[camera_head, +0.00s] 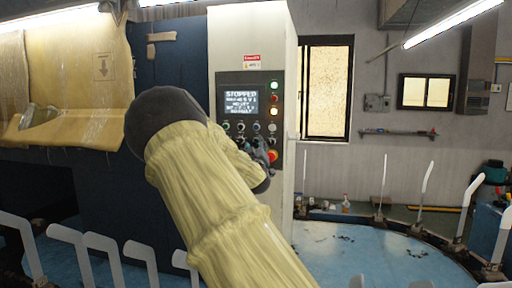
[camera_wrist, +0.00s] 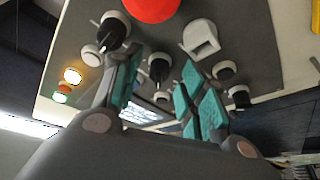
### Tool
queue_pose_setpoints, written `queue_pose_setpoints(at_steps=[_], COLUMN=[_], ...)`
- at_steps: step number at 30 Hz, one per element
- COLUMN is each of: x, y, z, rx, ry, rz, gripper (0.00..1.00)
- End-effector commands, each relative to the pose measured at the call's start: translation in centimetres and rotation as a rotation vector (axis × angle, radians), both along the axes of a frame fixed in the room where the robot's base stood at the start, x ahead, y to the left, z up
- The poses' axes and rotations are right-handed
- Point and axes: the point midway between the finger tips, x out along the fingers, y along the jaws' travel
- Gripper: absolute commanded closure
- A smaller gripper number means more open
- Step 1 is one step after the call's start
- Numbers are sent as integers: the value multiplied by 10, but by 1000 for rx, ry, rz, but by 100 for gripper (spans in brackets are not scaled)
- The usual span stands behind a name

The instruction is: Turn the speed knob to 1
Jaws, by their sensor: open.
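The control panel (camera_head: 247,108) is on the white cabinet, with a screen (camera_head: 241,99) whose top line reads STOPPED. Below the screen are rows of small knobs. My gripper (camera_head: 258,153) is at the panel's lower part, covering some of them. In the wrist view the panel appears turned over, and my open gripper (camera_wrist: 160,82) has its teal-padded fingers either side of a black knob (camera_wrist: 158,68). I cannot tell whether they touch it. Other black knobs are left (camera_wrist: 113,30) and right (camera_wrist: 224,70). Labels are unreadable, so I cannot tell which is the speed knob.
A red emergency button (camera_head: 273,155) sits low on the panel, close to my gripper; it also shows in the wrist view (camera_wrist: 151,8). Lit lamps (camera_head: 274,99) line the panel's right side. White upright sock forms (camera_head: 427,178) stand around the blue table (camera_head: 375,250).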

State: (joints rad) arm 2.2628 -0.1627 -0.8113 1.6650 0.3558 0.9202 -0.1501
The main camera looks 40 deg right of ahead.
Motion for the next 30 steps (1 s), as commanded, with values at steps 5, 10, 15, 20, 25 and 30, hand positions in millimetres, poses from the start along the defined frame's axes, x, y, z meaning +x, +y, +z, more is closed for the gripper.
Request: queue_pose_setpoints(at_steps=[5,10,15,20,25,30], x=[-22,-47,-68,-80,-84,-84], y=[17,34,49,58,61,61], z=[-9,-19,-27,-31,-33,-33], rx=[1,1,0,1,0,1], ry=[2,3,2,2,1,1], rz=[-1,-1,0,0,1,0], gripper=[58,58,58,58,58,58])
